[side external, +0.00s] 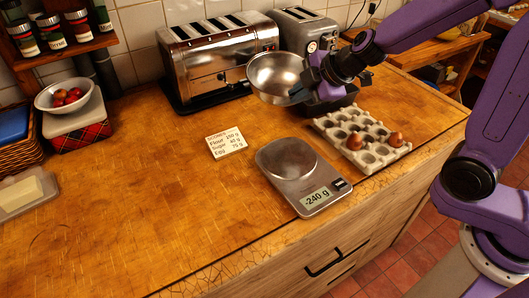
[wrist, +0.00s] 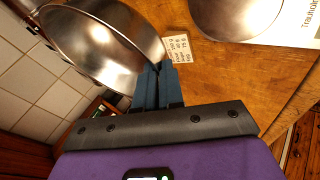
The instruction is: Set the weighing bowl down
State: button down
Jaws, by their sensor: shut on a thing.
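The metal weighing bowl (side external: 276,74) is held in the air above the wooden counter, in front of the toaster, tilted a little in the side view. My gripper (side external: 302,91) is shut on its right rim. In the wrist view the bowl (wrist: 100,42) fills the upper left and the dark fingers (wrist: 158,85) close on its rim; its inside looks empty. The kitchen scale (side external: 287,160) stands below the bowl and nearer the front edge, its round plate bare, its display reading -240 g. The scale's plate also shows in the wrist view (wrist: 235,14).
An egg tray (side external: 376,155) with brown eggs stands right of the scale. A recipe card (side external: 226,143) lies to its left. A long toaster (side external: 205,62) and a smaller toaster (side external: 303,30) stand behind. The counter's left middle is clear.

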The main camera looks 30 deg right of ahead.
jog(key=shift+s+d+g, duration=0.9)
jog(key=shift+s+d, duration=1.2)
jog(key=shift+d, duration=0.7)
jog(key=shift+m, duration=0.4)
jog(key=w+f, duration=0.1)
jog(key=w, duration=0.2)
jog(key=w+a+f, duration=0.1)
jog(key=w, duration=0.2)
jog(key=w+a+f, duration=0.1)
jog(key=w+f, duration=0.1)
jog(key=w, duration=0.1)
jog(key=x, duration=0.3)
jog(key=shift+w, duration=0.2)
jog(key=shift+s+d+f+x, duration=0.1)
jog(key=shift+s+x, duration=0.05)
jog(key=shift+x, duration=0.95)
jog(key=shift+s+d+f+x, duration=0.15)
jog(key=shift+x, duration=0.95)
jog(key=shift+s+d+f+x, duration=0.1)
jog(key=shift+s+x, duration=0.05)
jog(key=shift+x, duration=0.95)
jog(key=shift+f, duration=0.1)
jog(key=c, duration=1.3)
grip_release()
jog(key=shift+o, duration=0.2)
